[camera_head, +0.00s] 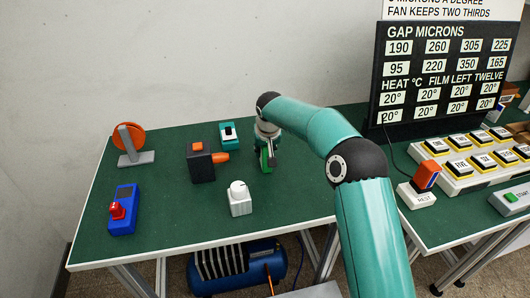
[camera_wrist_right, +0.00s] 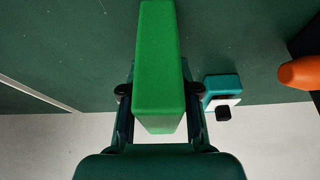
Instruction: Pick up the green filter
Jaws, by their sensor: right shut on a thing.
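The green filter (camera_head: 266,161) is a green block at the far middle of the green table. It shows large in the right wrist view (camera_wrist_right: 158,55), between the two fingers. My right gripper (camera_head: 268,152) is shut on the green filter, with its fingers on the block's two sides (camera_wrist_right: 158,97). The head view does not clearly show whether the filter touches the table. My left gripper is not in view.
A white dial block (camera_head: 239,198) stands nearer. A signboard (camera_head: 442,75) stands at right.

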